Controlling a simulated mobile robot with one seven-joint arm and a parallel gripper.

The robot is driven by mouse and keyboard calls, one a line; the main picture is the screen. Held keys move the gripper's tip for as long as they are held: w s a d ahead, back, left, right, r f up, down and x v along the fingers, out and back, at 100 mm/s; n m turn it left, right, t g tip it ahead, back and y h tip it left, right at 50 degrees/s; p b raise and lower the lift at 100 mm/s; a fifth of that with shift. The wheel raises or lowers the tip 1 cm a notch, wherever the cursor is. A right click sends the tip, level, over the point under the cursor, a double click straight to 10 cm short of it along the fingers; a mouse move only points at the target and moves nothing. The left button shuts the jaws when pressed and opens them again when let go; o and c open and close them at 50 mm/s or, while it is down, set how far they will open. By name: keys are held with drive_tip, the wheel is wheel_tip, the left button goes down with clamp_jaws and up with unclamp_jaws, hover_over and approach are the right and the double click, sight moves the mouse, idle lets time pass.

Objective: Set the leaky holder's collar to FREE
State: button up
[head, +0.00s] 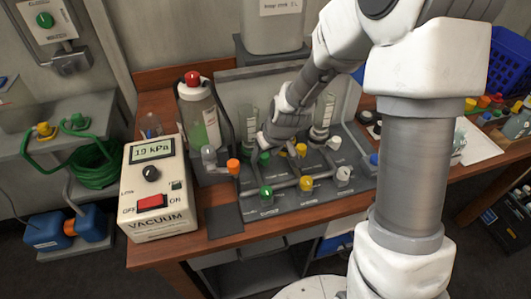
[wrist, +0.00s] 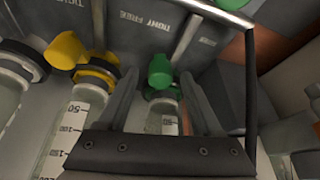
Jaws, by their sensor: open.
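In the wrist view, a green collar (wrist: 162,95) with a green knob above it sits on a clear graduated holder. My gripper (wrist: 160,88) is open, with one finger on each side of this collar; whether they touch it I cannot tell. A yellow collar (wrist: 97,70) is on the neighbouring holder to the left. Labels reading TIGHT FREE (wrist: 147,22) are on the panel behind. The green collar's exact setting is unclear. In the head view my gripper (head: 272,140) is down at the rack, beside a green knob (head: 264,157), and hides part of one holder.
The vacuum box (head: 160,190) at the left reads about 19 kPa. A red-capped bottle (head: 197,112) stands behind it. Green, yellow and white valve knobs line the grey manifold (head: 290,190) in front. A black frame bar (wrist: 249,90) runs close to my gripper's right.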

clamp_jaws()
idle(1.4)
